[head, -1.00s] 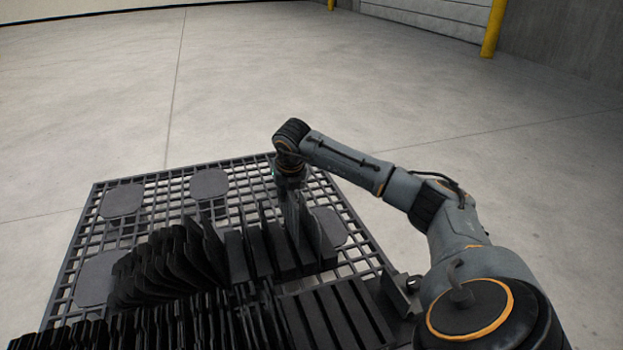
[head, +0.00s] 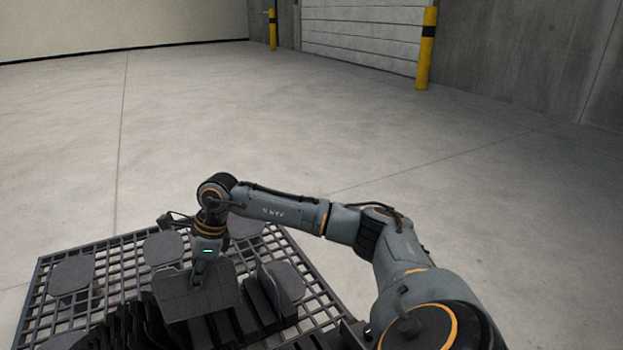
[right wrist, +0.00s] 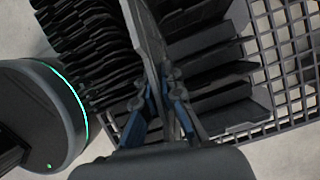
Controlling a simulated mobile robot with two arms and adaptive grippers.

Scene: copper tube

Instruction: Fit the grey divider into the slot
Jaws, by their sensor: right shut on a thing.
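My right gripper (head: 199,273) is shut on the top edge of a grey divider (head: 203,299). The divider hangs broad face toward the head camera, above the rows of dark panels. In the right wrist view the blue-sided fingers (right wrist: 167,88) pinch the divider (right wrist: 146,32), which shows nearly edge-on. Beneath it, dark upright panels (right wrist: 92,45) stand close together on the left, and wider-spaced thick ones (right wrist: 215,85) on the right. I cannot tell which gap is the slot; the held divider hides part of the rows. My left gripper is not in view.
The panels stand on a dark grid pallet (head: 45,300) with round-cornered flat pads (head: 72,273). The concrete floor around the pallet is clear; yellow posts (head: 427,50) stand far back.

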